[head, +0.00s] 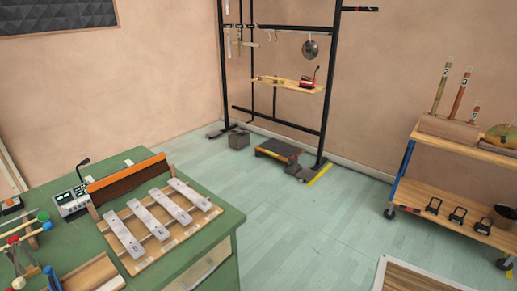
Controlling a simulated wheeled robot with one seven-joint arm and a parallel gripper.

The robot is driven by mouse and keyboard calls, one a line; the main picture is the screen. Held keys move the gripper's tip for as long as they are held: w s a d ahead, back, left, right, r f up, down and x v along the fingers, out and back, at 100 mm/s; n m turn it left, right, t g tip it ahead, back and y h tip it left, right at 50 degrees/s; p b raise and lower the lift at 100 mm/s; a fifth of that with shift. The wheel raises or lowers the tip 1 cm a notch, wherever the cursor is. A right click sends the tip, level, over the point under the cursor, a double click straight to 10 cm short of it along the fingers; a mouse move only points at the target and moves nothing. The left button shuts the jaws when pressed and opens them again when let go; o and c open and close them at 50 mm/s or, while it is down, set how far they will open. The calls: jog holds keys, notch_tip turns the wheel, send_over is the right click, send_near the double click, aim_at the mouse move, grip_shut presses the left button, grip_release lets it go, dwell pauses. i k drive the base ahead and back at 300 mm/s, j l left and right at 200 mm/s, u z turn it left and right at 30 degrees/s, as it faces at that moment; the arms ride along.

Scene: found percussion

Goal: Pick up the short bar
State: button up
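Several pale metal bars lie side by side on a light wooden frame (160,258) on the green workbench (218,222). The bar at the right end of the row (190,193) looks shortest, and the bar at the left end (123,235) looks longest; distance makes the lengths hard to compare. No loose short bar stands out elsewhere. My gripper is not in view.
Behind the bars are a brown upright board (126,180) and a small mixer (72,202). Mallets (27,230) lie at the left. A black rack (327,90) stands at the wall, a wheeled shelf (465,147) at right. The floor between is clear.

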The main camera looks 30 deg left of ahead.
aim_at(158, 230)
jog(key=i+u, duration=0.4)
jog(key=i+l+u, duration=0.15)
jog(key=i+u, duration=0.25)
jog(key=i+l+u, duration=0.2)
jog(key=u, duration=0.2)
jog(key=i+l+u, duration=0.1)
jog(key=u, duration=0.35)
jog(key=i+l+u, duration=0.15)
jog(key=u, duration=0.3)
jog(key=i+l+u, duration=0.2)
jog(key=u, duration=0.25)
jog(key=i+l+u, duration=0.1)
jog(key=l+u, duration=0.2)
jog(key=u, duration=0.15)
jog(key=l+u, duration=0.25)
jog(key=u, duration=0.25)
jog(key=i+l+u, duration=0.1)
jog(key=l+u, duration=1.45)
jog(key=j, duration=0.1)
